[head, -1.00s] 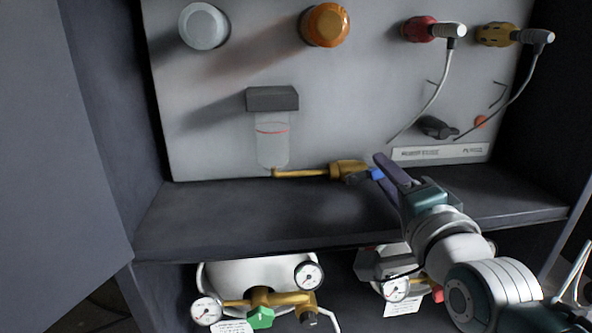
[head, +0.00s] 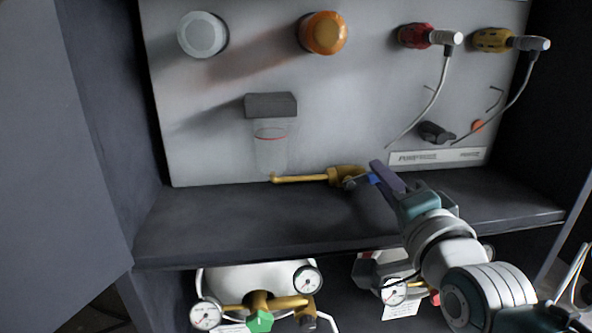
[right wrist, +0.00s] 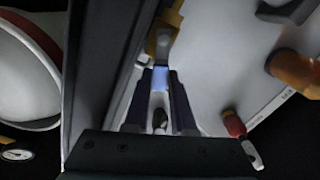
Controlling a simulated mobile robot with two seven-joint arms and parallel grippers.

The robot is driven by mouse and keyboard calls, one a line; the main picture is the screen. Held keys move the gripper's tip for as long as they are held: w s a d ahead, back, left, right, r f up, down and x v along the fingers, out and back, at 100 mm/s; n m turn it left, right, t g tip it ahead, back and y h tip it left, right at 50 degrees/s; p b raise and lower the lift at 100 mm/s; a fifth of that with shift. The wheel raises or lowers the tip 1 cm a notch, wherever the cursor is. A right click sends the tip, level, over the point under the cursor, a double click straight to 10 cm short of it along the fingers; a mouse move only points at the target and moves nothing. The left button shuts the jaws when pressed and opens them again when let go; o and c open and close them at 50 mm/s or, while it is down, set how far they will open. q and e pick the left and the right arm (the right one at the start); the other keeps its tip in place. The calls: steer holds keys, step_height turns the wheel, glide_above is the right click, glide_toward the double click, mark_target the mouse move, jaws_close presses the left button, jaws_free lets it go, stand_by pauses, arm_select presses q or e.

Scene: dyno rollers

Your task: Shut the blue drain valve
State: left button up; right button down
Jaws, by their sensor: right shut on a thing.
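The drain valve is a brass body (head: 344,176) with a brass pipe running left, low on the grey panel at the shelf. Its short lever ends in a blue grip (head: 374,179) pointing right. My right gripper (head: 378,173), with purple fingers, reaches in from the lower right and is shut on the blue grip. In the right wrist view the blue grip (right wrist: 160,78) shows between the two fingers (right wrist: 160,90), with the brass body (right wrist: 163,42) just beyond. The fingers hide part of the grip in the head view. My left gripper is not in view.
A clear bowl (head: 271,150) with a dark cap hangs above the pipe. White (head: 203,35) and orange (head: 324,33) knobs and red and yellow connectors with cables are higher up. The shelf (head: 230,215) is clear at left. Gauges (head: 206,315) and a green knob (head: 259,321) sit below.

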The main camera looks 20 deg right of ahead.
steer(key=n+p, duration=0.1)
steer(key=r+n+p, duration=0.1)
steer(key=n, duration=0.1)
steer(key=shift+a+r+p, duration=0.25)
steer(key=shift+r+p, duration=0.05)
steer(key=n, duration=0.1)
steer(key=a+n+p, duration=0.1)
steer(key=n, duration=0.1)
steer(key=r+n+p, duration=0.1)
steer(key=shift+w+a+n, duration=0.15)
steer(key=shift+w+n, duration=0.1)
steer(key=shift+n, duration=0.05)
steer(key=n, duration=0.1)
steer(key=n+p, duration=0.1)
steer(key=a+n, duration=0.1)
steer(key=shift+w+a+r, duration=0.1)
steer(key=shift+r, duration=0.15)
steer(key=shift+w+a+n+p, duration=0.1)
steer(key=shift+a+n+p, duration=0.15)
steer(key=shift+n, duration=0.55)
steer(key=shift+w+a+n+p, duration=0.15)
steer(key=shift+a+n, duration=0.1)
steer(key=shift+n, duration=0.55)
steer(key=shift+s, duration=0.1)
steer(key=c, duration=1)
jaws_free()
steer(key=shift+a, duration=0.1)
